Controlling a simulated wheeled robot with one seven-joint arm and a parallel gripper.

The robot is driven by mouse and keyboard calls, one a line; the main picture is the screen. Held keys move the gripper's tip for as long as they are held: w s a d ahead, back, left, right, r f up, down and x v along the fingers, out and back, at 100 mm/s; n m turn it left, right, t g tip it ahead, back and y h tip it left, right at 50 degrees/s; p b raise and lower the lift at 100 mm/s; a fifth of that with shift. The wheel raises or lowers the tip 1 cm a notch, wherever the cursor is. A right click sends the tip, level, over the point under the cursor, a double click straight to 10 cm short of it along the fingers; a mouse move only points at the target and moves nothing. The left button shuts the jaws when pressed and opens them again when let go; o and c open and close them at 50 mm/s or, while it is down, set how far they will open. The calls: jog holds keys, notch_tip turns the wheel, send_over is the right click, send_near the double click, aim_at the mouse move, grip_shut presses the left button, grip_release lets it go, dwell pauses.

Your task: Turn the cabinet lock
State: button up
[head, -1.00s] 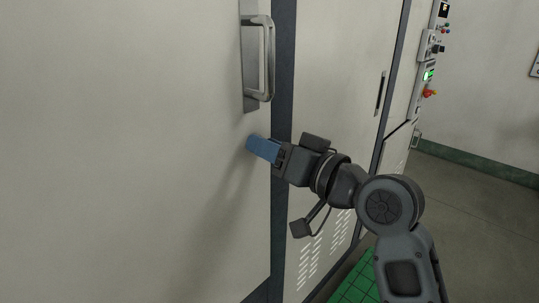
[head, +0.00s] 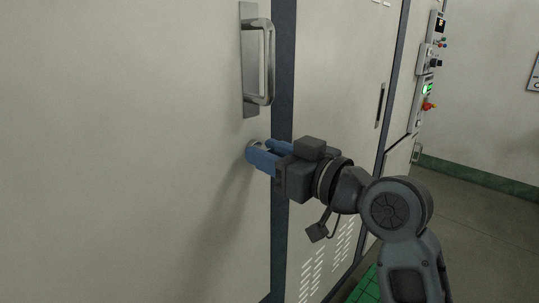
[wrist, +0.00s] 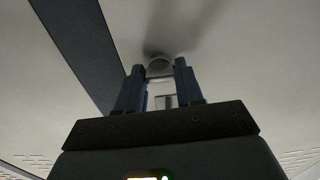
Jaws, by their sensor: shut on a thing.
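The cabinet lock (head: 256,143) is a small round metal piece on the cream cabinet door, just below the door handle. My gripper (head: 262,151) reaches it from the right, its two blue fingers one on each side of the lock. The wrist view shows the lock (wrist: 159,65) as a pale round knob between the fingertips of my gripper (wrist: 158,72). The fingers stay apart by about the lock's width and are shut on it. They partly hide the lock in the head view, so its turn angle cannot be read.
A metal door handle (head: 266,62) stands out just above the lock. A dark vertical strip (head: 283,90) separates this door from the panel on the right. A control panel (head: 430,75) with buttons is at the far right. Floor shows at the lower right.

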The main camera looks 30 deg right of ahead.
jog(key=shift+f, duration=0.1)
jog(key=o, duration=1)
jog(key=shift+o, duration=0.2)
jog(key=shift+s, duration=0.1)
jog(key=v, duration=0.7)
jog(key=shift+s, duration=0.25)
jog(key=shift+d, duration=0.1)
